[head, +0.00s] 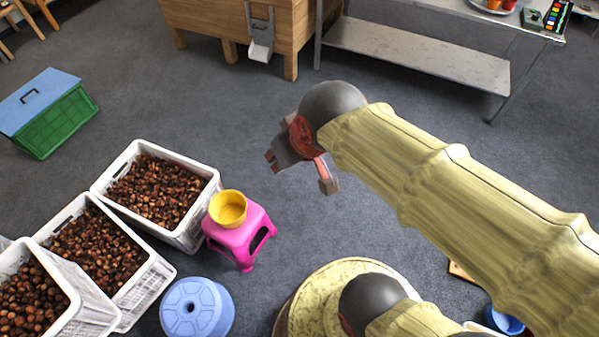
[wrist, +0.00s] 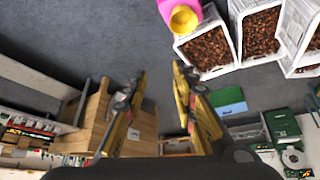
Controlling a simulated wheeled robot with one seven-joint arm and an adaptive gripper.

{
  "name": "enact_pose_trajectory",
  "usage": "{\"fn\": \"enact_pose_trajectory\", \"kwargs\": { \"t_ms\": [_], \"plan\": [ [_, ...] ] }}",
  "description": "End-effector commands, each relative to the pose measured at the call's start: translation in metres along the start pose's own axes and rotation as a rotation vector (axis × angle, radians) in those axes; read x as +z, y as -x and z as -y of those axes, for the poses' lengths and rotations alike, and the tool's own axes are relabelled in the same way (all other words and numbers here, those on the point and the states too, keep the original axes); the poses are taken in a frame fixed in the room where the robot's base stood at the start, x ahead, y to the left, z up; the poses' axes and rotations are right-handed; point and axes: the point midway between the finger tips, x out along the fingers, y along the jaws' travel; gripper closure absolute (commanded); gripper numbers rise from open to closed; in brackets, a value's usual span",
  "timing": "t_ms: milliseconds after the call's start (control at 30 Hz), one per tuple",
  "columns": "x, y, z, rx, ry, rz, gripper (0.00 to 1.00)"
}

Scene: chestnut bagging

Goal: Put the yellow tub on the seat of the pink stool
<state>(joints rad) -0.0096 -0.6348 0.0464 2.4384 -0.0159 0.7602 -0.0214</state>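The yellow tub (head: 228,208) stands upright on the seat of the pink stool (head: 243,240), toward the seat's back left edge in the head view. In the wrist view the yellow tub (wrist: 184,19) also shows on the pink stool (wrist: 167,8) at the top edge, which cuts off part of the stool. My gripper (head: 300,172) is up and to the right of the stool, apart from the tub. In the wrist view my gripper (wrist: 160,75) has its fingers spread with nothing between them.
White crates (head: 190,233) of chestnuts stand left of the stool. A blue round stool (head: 197,307) is in front of it. A green box with a blue lid (head: 55,120) is at the left. A wooden bin (head: 215,25) and metal table (head: 420,65) stand behind. Floor (head: 330,225) right of the stool is clear.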

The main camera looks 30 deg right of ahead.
Motion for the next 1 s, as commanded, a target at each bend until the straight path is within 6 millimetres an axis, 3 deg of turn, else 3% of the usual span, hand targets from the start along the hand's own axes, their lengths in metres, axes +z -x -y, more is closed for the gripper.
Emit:
{"fn": "enact_pose_trajectory", "kwargs": {
  "t_ms": [100,300,567,833,1000],
  "plan": [
    [0.029,0.021,0.001,-0.004,-0.026,0.021,0.73],
    [0.048,0.031,0.002,-0.007,-0.042,0.041,0.73],
    [0.048,0.031,0.002,-0.007,-0.042,0.041,0.73],
    [0.033,0.056,0.001,-0.007,-0.041,0.04,0.73],
    [0.034,0.054,0.001,-0.007,-0.041,0.04,0.73]
  ]
}}
